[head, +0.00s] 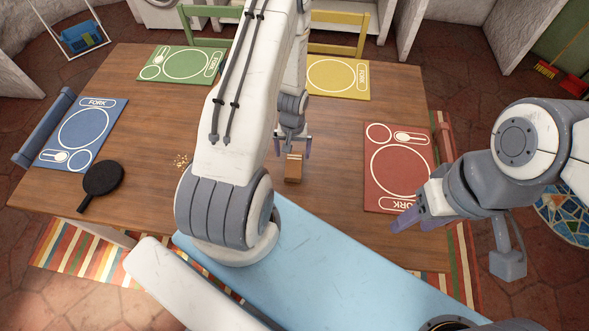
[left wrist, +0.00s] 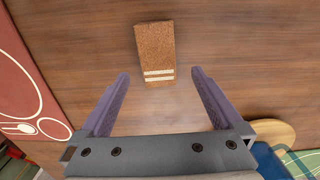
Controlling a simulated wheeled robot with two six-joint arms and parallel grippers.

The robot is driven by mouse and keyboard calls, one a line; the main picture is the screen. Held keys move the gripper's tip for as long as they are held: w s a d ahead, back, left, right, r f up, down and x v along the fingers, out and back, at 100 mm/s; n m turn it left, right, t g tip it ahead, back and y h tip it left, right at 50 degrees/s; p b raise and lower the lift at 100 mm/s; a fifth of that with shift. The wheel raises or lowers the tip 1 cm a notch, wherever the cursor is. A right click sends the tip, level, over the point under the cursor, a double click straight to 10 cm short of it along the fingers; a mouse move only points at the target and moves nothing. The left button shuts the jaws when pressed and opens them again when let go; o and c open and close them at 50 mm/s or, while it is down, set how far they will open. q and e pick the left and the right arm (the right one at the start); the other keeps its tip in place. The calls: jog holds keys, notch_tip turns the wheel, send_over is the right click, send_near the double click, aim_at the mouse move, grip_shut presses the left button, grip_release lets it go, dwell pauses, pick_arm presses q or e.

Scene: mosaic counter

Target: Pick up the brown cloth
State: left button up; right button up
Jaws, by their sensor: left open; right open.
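The brown cloth (head: 293,170) lies on the wooden table near its middle. In the left wrist view the cloth (left wrist: 155,47) is a small brown rectangle with two pale stripes at its near end. My left gripper (head: 293,146) is open and empty above the table at the cloth. In the left wrist view its fingertips (left wrist: 159,73) are spread wider than the cloth, and the striped end lies near the gap between them. My right gripper (head: 417,216) is open and empty near the red placemat, away from the cloth.
The wooden table (head: 140,125) carries a red placemat (head: 383,194), a yellow one (head: 350,91), a green one (head: 208,78) and a blue one (head: 110,122). A black paddle-like object (head: 102,178) lies at the left. Crumbs (head: 181,161) lie left of my left arm.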

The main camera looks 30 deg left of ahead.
aim_at(294, 163)
pick_arm(q)
jog(key=shift+d+f+b, duration=0.15)
jog(key=shift+f+b, duration=1.2)
jog(key=shift+d+f+b, duration=0.1)
jog(key=shift+f+b, duration=1.25)
jog(key=shift+r, duration=0.1)
jog(key=c, duration=1.4)
